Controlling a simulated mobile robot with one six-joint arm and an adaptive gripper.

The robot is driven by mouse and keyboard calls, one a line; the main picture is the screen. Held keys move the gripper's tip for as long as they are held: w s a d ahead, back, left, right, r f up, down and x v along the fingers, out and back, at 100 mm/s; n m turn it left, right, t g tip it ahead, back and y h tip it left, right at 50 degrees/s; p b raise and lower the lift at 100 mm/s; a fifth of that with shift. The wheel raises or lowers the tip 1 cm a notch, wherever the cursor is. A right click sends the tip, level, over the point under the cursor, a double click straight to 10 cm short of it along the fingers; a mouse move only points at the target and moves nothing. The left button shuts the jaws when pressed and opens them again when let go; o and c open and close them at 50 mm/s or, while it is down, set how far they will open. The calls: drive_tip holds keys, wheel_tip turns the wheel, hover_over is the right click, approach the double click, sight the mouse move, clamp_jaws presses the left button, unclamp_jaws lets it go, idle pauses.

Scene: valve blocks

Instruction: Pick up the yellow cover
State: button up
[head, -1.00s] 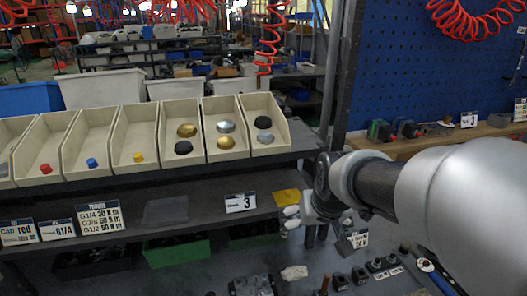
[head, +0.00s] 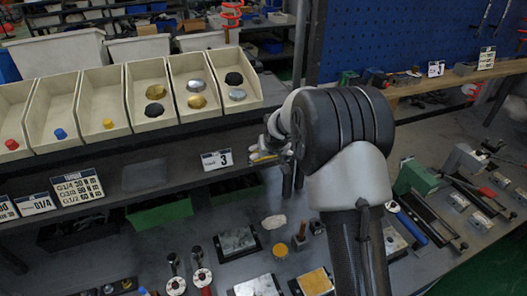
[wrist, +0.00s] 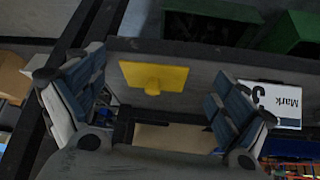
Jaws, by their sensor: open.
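In the head view my gripper (head: 266,150) is at the shelf edge, right of the card marked 3. It hides most of the cover there, and only a little yellow shows beneath it.
The card marked 3 (head: 217,160) stands left of my gripper, and a card (wrist: 275,103) shows beside the right finger in the wrist view. Sloped bins (head: 154,95) line the shelf above. A green crate (head: 160,214) is below. The bench holds several fittings and plates.

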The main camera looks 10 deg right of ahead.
sight(266, 159)
drive_tip(key=w, duration=0.6)
drive_tip(key=w+f, duration=0.1)
drive_tip(key=w, duration=0.1)
drive_tip(key=shift+w+f, duration=0.25)
drive_tip(key=shift+f, duration=0.15)
drive_tip(key=shift+w+f, duration=0.3)
drive_tip(key=shift+f, duration=0.05)
drive_tip(key=shift+c, duration=0.4)
